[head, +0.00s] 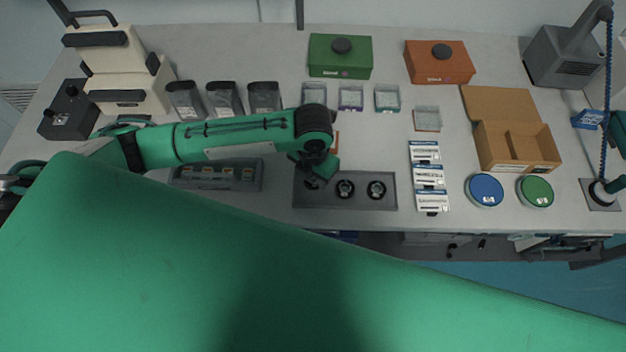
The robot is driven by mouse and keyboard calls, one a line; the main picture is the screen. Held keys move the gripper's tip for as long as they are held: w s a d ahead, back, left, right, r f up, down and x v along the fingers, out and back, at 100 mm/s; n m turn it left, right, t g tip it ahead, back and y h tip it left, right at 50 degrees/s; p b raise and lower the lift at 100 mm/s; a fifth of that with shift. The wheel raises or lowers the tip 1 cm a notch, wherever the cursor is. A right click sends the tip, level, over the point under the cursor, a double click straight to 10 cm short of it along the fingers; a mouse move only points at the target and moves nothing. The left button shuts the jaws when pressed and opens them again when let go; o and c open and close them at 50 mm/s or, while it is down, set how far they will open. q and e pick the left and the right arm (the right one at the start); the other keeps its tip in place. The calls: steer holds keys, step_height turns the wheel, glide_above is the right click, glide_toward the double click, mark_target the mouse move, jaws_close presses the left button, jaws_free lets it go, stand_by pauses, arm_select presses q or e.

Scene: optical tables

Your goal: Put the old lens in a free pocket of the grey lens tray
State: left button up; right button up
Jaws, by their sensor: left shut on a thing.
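My left gripper (314,176) is at the left end of a grey tray (328,203) near the table's front edge. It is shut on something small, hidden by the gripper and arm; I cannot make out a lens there. That tray holds dark round pieces with pale centres; two show clearly, one in the middle (345,189) and one at the right (376,190). A dark grey tray with pockets (256,176) lies to the left, partly behind my arm, with several small tan pieces in it. I cannot tell which tray is the lens tray. My right gripper is not in view.
A green box (340,58) and an orange box (440,64) stand at the back. Small clear boxes (350,98) lie in front of them. White packs (430,175), a blue tin (484,190), a green tin (535,191) and an open carton (515,145) are to the right.

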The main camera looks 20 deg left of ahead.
mark_target(313, 178)
arm_select(q)
steer(key=shift+f, duration=0.35)
step_height(313, 178, down, 4)
steer(key=shift+p, duration=0.45)
steer(key=shift+f, duration=0.15)
steer(key=o, duration=1)
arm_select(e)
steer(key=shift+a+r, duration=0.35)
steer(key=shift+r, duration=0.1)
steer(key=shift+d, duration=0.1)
arm_select(q)
steer(key=shift+r, duration=0.55)
step_height(313, 178, up, 10)
steer(key=b, duration=0.3)
steer(key=shift+r, duration=0.6)
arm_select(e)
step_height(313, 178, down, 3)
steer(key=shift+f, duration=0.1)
